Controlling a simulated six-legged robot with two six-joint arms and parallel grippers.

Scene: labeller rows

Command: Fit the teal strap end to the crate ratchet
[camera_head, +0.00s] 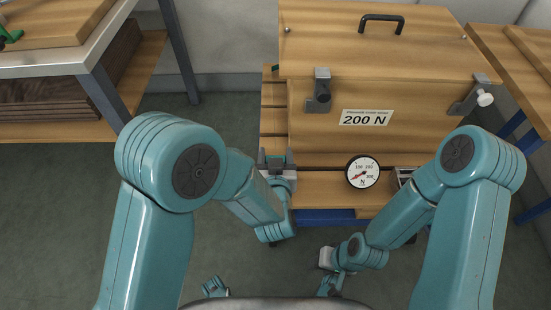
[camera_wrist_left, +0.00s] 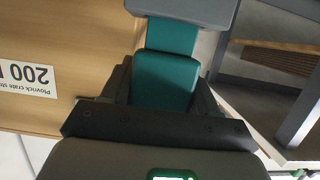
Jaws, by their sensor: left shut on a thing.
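The teal strap end (camera_wrist_left: 166,80) is gripped between the dark fingers of my left gripper (camera_wrist_left: 150,100) in the left wrist view. Its far side meets a grey flat part (camera_wrist_left: 185,8), cut off by the picture edge. In the head view my left gripper (camera_head: 277,163) is at the crate's left front, with a little teal showing. The wooden crate (camera_head: 400,125) has a closed lid. A metal fitting (camera_head: 403,175), perhaps the ratchet, sits at its lower front, partly hidden by my right arm. My right gripper (camera_head: 328,259) is low in front; its jaws are unclear.
A round dial gauge (camera_head: 363,172) stands at the crate's front. A grey latch (camera_head: 320,90) and another clamp (camera_head: 475,95) are on the crate's upper front. A bench (camera_head: 85,65) stands left and a wooden table (camera_head: 520,70) right. The floor (camera_head: 65,215) at left is clear.

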